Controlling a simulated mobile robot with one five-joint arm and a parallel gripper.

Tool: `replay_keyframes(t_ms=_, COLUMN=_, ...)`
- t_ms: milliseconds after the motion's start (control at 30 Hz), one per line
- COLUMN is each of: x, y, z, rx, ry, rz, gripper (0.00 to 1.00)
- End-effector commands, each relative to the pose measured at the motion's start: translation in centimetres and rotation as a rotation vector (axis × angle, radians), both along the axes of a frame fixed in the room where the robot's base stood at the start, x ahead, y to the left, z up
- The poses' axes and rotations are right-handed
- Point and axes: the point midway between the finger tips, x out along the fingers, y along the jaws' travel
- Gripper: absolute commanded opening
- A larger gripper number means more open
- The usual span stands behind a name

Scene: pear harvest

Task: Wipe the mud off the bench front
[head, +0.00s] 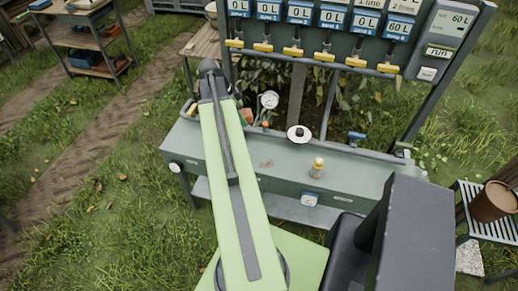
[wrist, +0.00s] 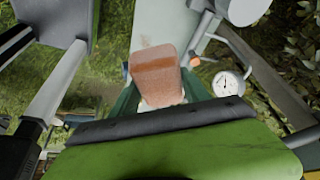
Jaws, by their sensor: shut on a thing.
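My gripper (wrist: 160,95) is shut on an orange-brown sponge (wrist: 157,72), which sits between its green fingers in the wrist view. An orange bit of the sponge (head: 246,115) shows beside my arm in the head view, where the arm hides most of the gripper. The grey-green bench (head: 240,168) runs across the middle of the head view. A faint brown mud smear (head: 267,163) lies on its surface, right of my arm. In the wrist view the pale bench (wrist: 165,18) is beyond the sponge, with a faint brown mark (wrist: 145,42). Whether the sponge touches the bench is unclear.
A round gauge (head: 269,99) and yellow-handled valves (head: 325,56) are behind. A brown pot (head: 493,201) stands at the right. Grass lies left.

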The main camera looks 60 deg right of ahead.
Motion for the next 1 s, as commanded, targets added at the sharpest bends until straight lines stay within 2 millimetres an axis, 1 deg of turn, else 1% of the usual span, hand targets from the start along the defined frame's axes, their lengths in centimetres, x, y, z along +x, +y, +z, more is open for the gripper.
replay_keyframes(t_ms=33, x=-0.7, y=-0.3, z=-2.8, rx=0.0, ry=0.0, rz=-0.011, gripper=0.21)
replay_keyframes(t_ms=67, x=-1.2, y=-0.5, z=-4.1, rx=0.0, ry=0.0, rz=-0.017, gripper=0.21)
replay_keyframes(t_ms=100, x=-1.8, y=-0.7, z=-5.9, rx=0.0, ry=0.0, rz=-0.026, gripper=0.21)
replay_keyframes(t_ms=167, x=-2.8, y=-1.1, z=-8.7, rx=0.0, ry=0.0, rz=-0.039, gripper=0.21)
replay_keyframes(t_ms=200, x=-3.5, y=-1.3, z=-10.5, rx=0.0, ry=0.0, rz=-0.049, gripper=0.21)
replay_keyframes(t_ms=300, x=-5.1, y=-1.8, z=-14.2, rx=0.0, ry=0.0, rz=-0.07, gripper=0.21)
replay_keyframes(t_ms=400, x=-6.3, y=-2.1, z=-17.0, rx=0.0, ry=0.0, rz=-0.087, gripper=0.21)
replay_keyframes(t_ms=500, x=-7.2, y=-2.3, z=-18.6, rx=-0.001, ry=-0.001, rz=-0.098, gripper=0.21)
replay_keyframes(t_ms=533, x=-7.3, y=-2.4, z=-18.8, rx=0.0, ry=0.0, rz=-0.1, gripper=0.21)
replay_keyframes(t_ms=600, x=-7.6, y=-2.4, z=-19.1, rx=0.0, ry=0.0, rz=-0.103, gripper=0.21)
replay_keyframes(t_ms=833, x=-7.7, y=-2.5, z=-19.0, rx=0.0, ry=0.0, rz=-0.105, gripper=0.21)
replay_keyframes(t_ms=1000, x=-7.8, y=-2.5, z=-20.0, rx=0.0, ry=0.0, rz=-0.107, gripper=0.21)
